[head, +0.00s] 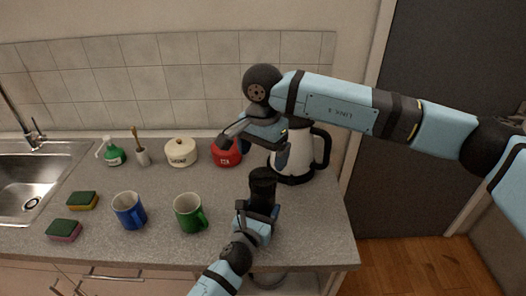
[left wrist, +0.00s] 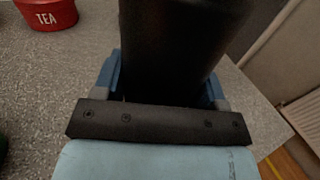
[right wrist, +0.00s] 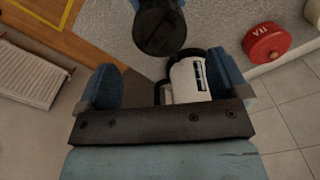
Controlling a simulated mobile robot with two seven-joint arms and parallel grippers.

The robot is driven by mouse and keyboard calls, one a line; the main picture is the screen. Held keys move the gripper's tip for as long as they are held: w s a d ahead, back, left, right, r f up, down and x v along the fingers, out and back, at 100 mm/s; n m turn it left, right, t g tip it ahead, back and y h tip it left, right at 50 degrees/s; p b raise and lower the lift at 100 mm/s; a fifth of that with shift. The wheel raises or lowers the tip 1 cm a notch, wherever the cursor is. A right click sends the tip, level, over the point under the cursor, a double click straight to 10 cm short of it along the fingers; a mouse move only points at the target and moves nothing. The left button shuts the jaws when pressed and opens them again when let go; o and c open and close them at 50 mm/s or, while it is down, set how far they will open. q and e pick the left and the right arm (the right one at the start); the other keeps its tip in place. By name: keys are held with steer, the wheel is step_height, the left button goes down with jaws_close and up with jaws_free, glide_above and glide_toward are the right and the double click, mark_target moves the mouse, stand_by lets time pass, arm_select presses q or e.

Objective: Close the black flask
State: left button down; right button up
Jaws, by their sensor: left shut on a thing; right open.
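The black flask (head: 262,188) stands upright near the front right of the counter. My left gripper (head: 260,211) is shut around its body; in the left wrist view the dark flask (left wrist: 168,45) fills the space between the fingers. My right gripper (head: 257,145) is open and empty, above and behind the flask. In the right wrist view, the flask's round dark top (right wrist: 160,32) lies beyond the open fingers, not between them. I cannot tell whether that top is a lid or how far it is closed. No separate lid shows.
A white kettle (head: 298,150) stands behind the flask, close to my right gripper. A red tea canister (head: 227,157), a cream canister (head: 181,153), a green mug (head: 187,214) and a blue mug (head: 127,211) stand to the left. The counter's right edge is near.

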mark_target(263, 176)
steer(key=shift+n, duration=1.2)
steer(key=shift+f, duration=3.95)
